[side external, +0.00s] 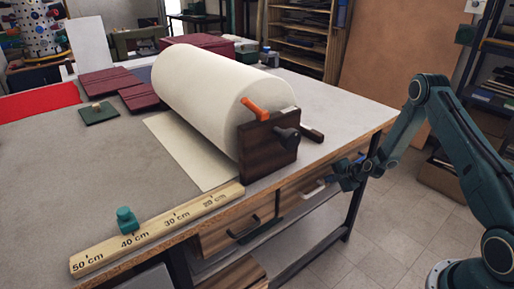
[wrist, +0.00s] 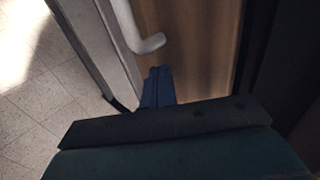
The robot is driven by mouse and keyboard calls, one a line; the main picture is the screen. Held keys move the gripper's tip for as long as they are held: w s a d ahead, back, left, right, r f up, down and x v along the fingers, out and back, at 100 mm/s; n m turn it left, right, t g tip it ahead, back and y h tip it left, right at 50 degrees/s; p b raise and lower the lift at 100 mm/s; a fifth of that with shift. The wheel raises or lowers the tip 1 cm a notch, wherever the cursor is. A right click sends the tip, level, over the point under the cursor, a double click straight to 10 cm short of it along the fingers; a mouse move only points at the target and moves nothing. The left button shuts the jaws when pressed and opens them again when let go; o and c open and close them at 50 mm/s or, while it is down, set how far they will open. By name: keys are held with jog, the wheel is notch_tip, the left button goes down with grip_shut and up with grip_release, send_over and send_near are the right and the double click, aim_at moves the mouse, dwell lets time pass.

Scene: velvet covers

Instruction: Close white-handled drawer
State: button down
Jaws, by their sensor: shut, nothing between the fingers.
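The white-handled drawer (side external: 294,202) is in the front of the workbench, below the tabletop edge. Its pale handle (side external: 316,188) shows just left of my gripper (side external: 336,181). In the wrist view the white handle (wrist: 150,44) lies just beyond the fingertips, in front of a brown wooden surface (wrist: 200,45). My gripper's blue fingers (wrist: 157,74) are shut together and hold nothing. They are close to the handle, but I cannot tell whether they touch the drawer. How far the drawer stands out is hard to tell.
A drawer with a dark handle (side external: 243,230) is to the left. A dark table leg (side external: 354,208) stands beside my gripper. The bench top (side external: 85,165) carries a large cream roll (side external: 205,95) on a dark wooden block and a wooden ruler (side external: 160,228). The tiled floor (side external: 395,235) in front is clear.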

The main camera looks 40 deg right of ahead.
jog(key=shift+w, duration=0.95)
jog(key=shift+a, duration=0.15)
jog(key=shift+s, duration=0.1)
jog(key=s+f+v, duration=0.2)
jog(key=v, duration=1.1)
jog(key=shift+s, duration=0.1)
